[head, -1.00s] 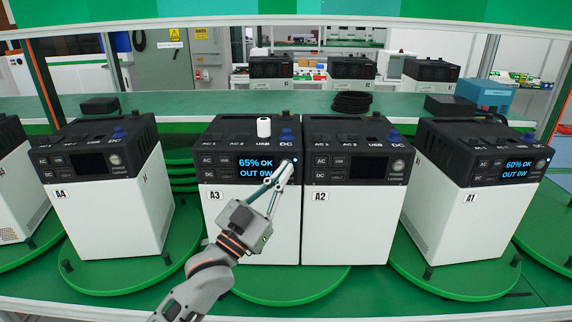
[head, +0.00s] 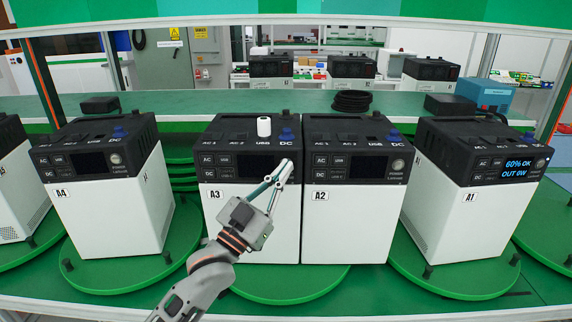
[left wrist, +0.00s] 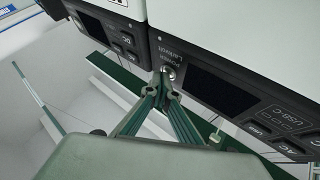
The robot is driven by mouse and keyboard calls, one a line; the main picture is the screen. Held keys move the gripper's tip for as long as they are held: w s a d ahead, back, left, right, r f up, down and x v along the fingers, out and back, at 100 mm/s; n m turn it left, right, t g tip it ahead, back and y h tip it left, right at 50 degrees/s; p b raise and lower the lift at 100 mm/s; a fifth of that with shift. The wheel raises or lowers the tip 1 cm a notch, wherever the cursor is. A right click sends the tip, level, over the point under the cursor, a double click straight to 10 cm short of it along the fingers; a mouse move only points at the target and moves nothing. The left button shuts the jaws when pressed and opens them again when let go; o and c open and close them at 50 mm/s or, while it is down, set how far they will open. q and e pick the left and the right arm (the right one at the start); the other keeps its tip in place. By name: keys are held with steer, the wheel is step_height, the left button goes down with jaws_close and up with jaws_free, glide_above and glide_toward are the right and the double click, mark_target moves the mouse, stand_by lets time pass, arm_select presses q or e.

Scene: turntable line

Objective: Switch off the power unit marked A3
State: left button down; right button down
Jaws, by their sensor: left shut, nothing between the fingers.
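The power unit marked A3 (head: 283,232) stands upright on a green turntable, white below with a black front panel. Its display (head: 252,163) is dark; it also shows dark in the left wrist view (left wrist: 215,92). My left gripper (head: 287,167) is shut and empty, with its fingertips at the upper right of A3's panel. In the left wrist view the fingertips (left wrist: 163,82) are at the round power button (left wrist: 169,73), touching or nearly so; I cannot tell which. In the head view the gripper hides the button. My right gripper is not in view.
Unit A2 (head: 348,225) stands close against A3's right side, display dark. Unit A4 (head: 110,215) at the left is dark. Unit A1 (head: 450,215) at the right is lit, reading 60% OK, OUT 0W. A white cylinder (head: 264,127) stands on A3's top.

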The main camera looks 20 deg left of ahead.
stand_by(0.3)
arm_select(q)
steer(key=shift+s+d+p, duration=0.2)
steer(key=shift+s+p, duration=0.25)
steer(key=shift+s, duration=0.25)
steer(key=s+p, duration=0.1)
steer(key=s, duration=0.1)
steer(key=s+d+p, duration=0.1)
steer(key=s, duration=0.1)
steer(key=shift+s+d, duration=0.2)
steer(key=shift+s, duration=0.2)
steer(key=shift+f, duration=0.1)
stand_by(0.3)
